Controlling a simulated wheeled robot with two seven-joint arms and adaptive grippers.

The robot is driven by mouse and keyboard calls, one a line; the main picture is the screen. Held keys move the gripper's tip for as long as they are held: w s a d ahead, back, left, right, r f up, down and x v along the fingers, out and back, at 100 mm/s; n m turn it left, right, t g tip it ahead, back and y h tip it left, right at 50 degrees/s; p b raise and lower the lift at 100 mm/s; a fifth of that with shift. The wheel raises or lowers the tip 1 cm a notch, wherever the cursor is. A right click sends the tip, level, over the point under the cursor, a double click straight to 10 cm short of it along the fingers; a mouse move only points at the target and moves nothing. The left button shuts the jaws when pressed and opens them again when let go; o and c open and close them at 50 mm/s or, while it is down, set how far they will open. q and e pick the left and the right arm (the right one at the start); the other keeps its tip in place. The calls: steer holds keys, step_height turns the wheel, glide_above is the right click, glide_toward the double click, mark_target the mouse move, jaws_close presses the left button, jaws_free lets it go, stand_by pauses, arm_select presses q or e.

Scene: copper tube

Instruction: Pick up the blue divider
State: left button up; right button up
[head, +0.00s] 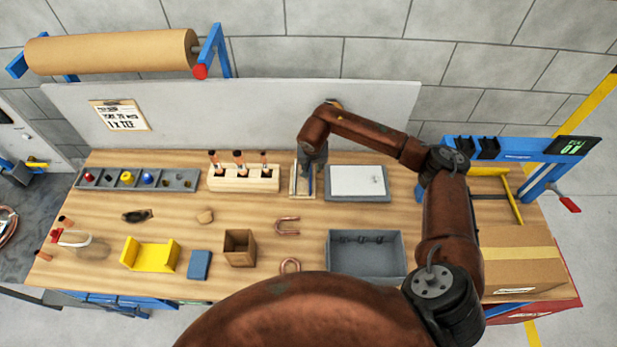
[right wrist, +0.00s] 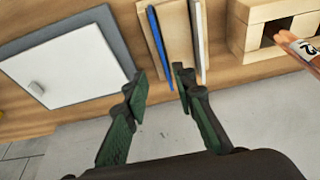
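The blue divider (head: 311,183) is a thin blue strip in a small wooden rack (head: 294,190) at the back middle of the bench. It shows lengthwise in the right wrist view (right wrist: 160,48), with a pale divider (right wrist: 198,38) beside it. My right gripper (head: 313,160) is over the rack, pointing down. In the right wrist view its two dark green fingers (right wrist: 160,86) are apart, and the near end of the blue divider shows between the fingertips. Nothing is gripped; the height gap is hard to judge. My left gripper is not in view.
A grey tray with a white panel (head: 357,180) is right of the rack. A wooden block holding copper-coloured tubes (head: 243,180) is close on its left. A grey bin (head: 365,272), brown box (head: 240,258) and yellow holder (head: 150,261) stand nearer. A board (head: 270,110) rises behind.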

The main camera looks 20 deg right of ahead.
steer(key=x, duration=0.2)
steer(key=p+x, duration=0.1)
steer(key=x, duration=0.1)
steer(key=p+x, duration=0.1)
steer(key=x, duration=0.2)
steer(key=shift+a, duration=0.4)
steer(key=shift+f, duration=0.3)
steer(key=shift+d, duration=0.1)
jaws_close()
